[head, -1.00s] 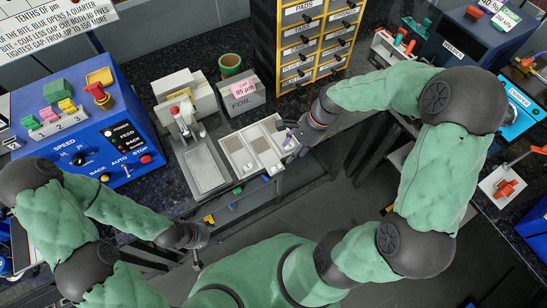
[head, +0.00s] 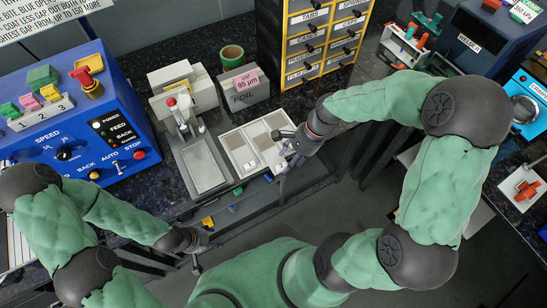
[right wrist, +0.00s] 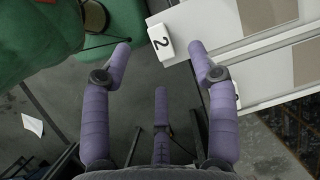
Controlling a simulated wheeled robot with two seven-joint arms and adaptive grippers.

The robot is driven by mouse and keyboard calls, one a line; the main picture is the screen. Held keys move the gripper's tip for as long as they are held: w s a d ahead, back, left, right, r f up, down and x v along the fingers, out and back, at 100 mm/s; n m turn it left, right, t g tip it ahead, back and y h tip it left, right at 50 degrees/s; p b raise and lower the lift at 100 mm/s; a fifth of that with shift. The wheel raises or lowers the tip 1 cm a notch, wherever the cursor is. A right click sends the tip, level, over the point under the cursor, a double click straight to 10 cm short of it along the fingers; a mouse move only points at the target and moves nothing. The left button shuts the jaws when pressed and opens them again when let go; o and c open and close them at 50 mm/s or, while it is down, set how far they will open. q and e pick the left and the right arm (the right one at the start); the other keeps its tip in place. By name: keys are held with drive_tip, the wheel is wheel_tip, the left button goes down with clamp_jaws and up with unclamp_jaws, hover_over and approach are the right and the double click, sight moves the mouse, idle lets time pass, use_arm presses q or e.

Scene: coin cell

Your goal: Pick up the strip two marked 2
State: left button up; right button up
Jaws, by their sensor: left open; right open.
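In the right wrist view, a white tab marked 2 (right wrist: 161,45) sits at the edge of a pale tray, between and just beyond my fingertips. A grey-beige strip (right wrist: 267,12) lies in the tray further up and right. In the head view, the white tray (head: 229,138) holds grey and beige strips side by side. My right gripper (head: 284,150) is over the tray's right end, open and empty; its spread purple fingers also show in the wrist view (right wrist: 160,50). I cannot tell whether it touches the tab. My left gripper (head: 196,264) is open and empty, low in front of the bench.
A press with a red knob and metal plate (head: 201,160) stands left of the tray. A blue control machine (head: 60,130) is at the left. The bench's front edge runs just before the tray.

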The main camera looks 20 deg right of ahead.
sight(287, 164)
drive_tip(key=shift+d+b+x, duration=0.25)
drive_tip(key=shift+b+x, duration=0.55)
drive_tip(key=shift+x, duration=0.3)
drive_tip(key=shift+w+a+f+b, duration=0.1)
drive_tip(key=shift+a+f+b, duration=0.2)
drive_tip(key=shift+a+f, duration=0.1)
drive_tip(key=shift+d+r, duration=0.1)
drive_tip(key=shift+d, duration=0.05)
drive_tip(key=c, duration=1.1)
